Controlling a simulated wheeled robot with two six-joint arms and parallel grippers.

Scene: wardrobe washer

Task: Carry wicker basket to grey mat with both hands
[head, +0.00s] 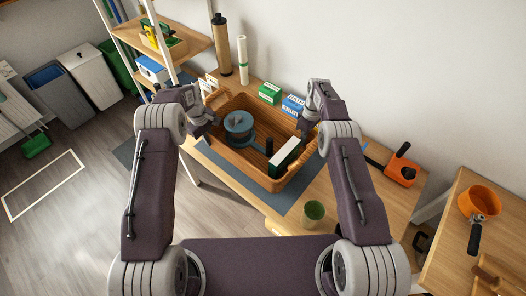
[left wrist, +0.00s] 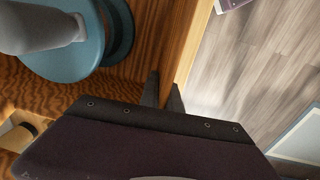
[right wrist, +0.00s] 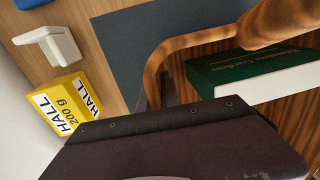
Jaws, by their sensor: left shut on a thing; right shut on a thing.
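The wicker basket (head: 236,163) is at the table in the head view, over a blue-grey mat (head: 297,207). It holds a blue reel (head: 239,125), a dark upright object (head: 269,147) and a green-and-white book (head: 285,157). My left gripper (head: 212,121) is shut on the basket's left rim, also seen in the left wrist view (left wrist: 163,92). My right gripper (head: 306,131) is shut on the right handle, seen in the right wrist view (right wrist: 167,90). I cannot tell whether the basket touches the mat.
Green and blue boxes (head: 270,93) and two tall rolls (head: 222,45) stand behind the basket. A green cup (head: 314,211) is in front, and an orange tool (head: 402,170) is at right. Bins (head: 60,88) and open floor are at left.

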